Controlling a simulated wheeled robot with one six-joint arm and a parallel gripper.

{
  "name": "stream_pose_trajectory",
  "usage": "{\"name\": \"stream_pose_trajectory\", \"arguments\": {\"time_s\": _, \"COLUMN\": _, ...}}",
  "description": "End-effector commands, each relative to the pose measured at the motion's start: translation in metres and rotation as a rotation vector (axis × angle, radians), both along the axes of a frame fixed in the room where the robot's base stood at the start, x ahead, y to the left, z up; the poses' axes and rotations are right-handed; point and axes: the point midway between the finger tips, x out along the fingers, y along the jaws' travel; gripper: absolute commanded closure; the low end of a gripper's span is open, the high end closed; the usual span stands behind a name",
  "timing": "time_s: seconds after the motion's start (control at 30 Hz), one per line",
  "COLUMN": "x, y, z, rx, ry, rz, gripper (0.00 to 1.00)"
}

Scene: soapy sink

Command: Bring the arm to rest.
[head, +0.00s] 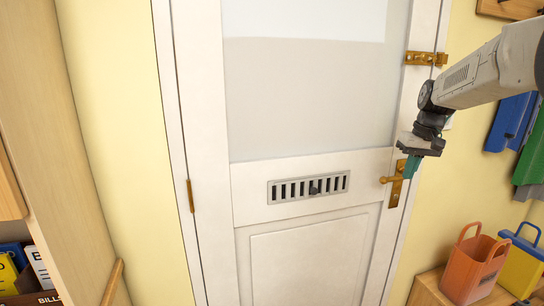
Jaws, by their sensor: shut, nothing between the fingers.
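My gripper (412,165) hangs at the end of my arm, which reaches in from the right edge of the head view. Its greenish fingers point down and are shut with nothing between them. They are in front of the brass door handle (395,185) in the picture; I cannot tell whether they touch it. The white door (310,255) with a frosted pane looks closed in its frame.
A vent grille (308,187) and a brass latch (426,58) are on the door. At right, an orange bag (474,268) and a yellow bag with a blue handle (524,262) stand on a wooden bench (428,292). A wooden shelf (50,130) with binders is at left.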

Motion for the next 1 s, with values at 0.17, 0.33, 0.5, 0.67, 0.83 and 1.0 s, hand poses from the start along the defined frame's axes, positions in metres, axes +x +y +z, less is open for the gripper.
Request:
{"name": "stream_pose_trajectory", "arguments": {"time_s": 0.17, "x": -0.088, "y": 0.036, "z": 0.007, "rx": -0.013, "ry": 0.074, "rz": -0.059, "gripper": 1.00}}
{"name": "stream_pose_trajectory", "arguments": {"time_s": 0.33, "x": -0.183, "y": 0.069, "z": 0.008, "rx": -0.038, "ry": 0.125, "rz": -0.101, "gripper": 1.00}}
{"name": "stream_pose_trajectory", "arguments": {"time_s": 0.5, "x": -0.272, "y": 0.093, "z": -0.001, "rx": -0.067, "ry": 0.148, "rz": -0.121, "gripper": 1.00}}
{"name": "stream_pose_trajectory", "arguments": {"time_s": 0.67, "x": -0.347, "y": 0.109, "z": -0.017, "rx": -0.094, "ry": 0.141, "rz": -0.114, "gripper": 1.00}}
{"name": "stream_pose_trajectory", "arguments": {"time_s": 0.83, "x": -0.399, "y": 0.119, "z": -0.031, "rx": -0.113, "ry": 0.097, "rz": -0.078, "gripper": 1.00}}
{"name": "stream_pose_trajectory", "arguments": {"time_s": 1.0, "x": -0.414, "y": 0.125, "z": -0.026, "rx": -0.114, "ry": 0.031, "rz": -0.052, "gripper": 1.00}}
